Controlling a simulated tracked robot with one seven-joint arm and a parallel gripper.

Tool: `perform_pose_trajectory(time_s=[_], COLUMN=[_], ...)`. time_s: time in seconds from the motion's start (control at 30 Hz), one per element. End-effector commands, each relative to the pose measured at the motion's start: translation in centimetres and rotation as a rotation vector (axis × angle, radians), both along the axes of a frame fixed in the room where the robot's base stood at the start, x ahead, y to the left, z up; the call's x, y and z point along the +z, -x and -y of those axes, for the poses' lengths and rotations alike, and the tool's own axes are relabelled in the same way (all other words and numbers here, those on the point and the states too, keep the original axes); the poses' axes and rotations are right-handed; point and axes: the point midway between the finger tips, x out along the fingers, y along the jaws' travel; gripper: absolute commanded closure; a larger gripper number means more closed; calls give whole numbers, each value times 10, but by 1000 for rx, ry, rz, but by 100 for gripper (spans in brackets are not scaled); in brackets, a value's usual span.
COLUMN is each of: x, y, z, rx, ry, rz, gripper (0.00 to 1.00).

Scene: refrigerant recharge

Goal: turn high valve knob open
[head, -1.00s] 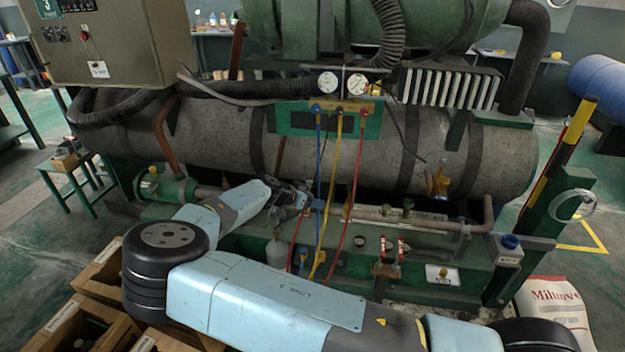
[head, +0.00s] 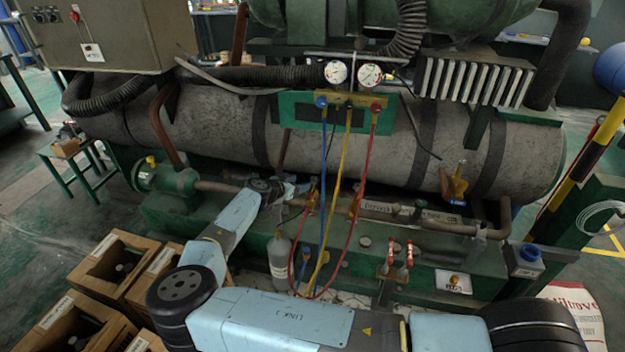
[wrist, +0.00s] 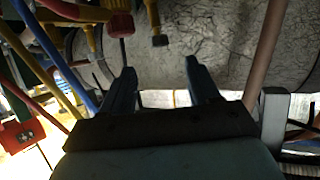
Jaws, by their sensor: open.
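The gauge manifold (head: 350,100) hangs on a green plate in front of the grey tank. Its red knob (head: 376,107), on the right, is the likely high-side one, and its blue knob (head: 321,101) is on the left. My gripper (head: 300,188) is below and left of the manifold, beside the hoses and apart from the knobs. In the wrist view my gripper (wrist: 160,75) is open, with nothing between its two blue fingers. A red knob (wrist: 120,24) shows beyond the left finger; I cannot tell if it is the same knob.
Blue, yellow and red hoses (head: 348,160) hang from the manifold close to my gripper. A grey bottle (head: 279,258) stands below. A pipe (head: 400,212) runs along the tank's base. Wooden crates (head: 110,262) stand on the floor at left.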

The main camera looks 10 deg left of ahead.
Motion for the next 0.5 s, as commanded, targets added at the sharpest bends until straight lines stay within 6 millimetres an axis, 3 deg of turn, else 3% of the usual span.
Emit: perform_pose_trajectory(time_s=[0.2,0.5], x=[-15,-30], y=[-33,-64], z=[22,39], rx=[-5,-4], ry=[0,-1], rz=[0,0], gripper=[39,39])
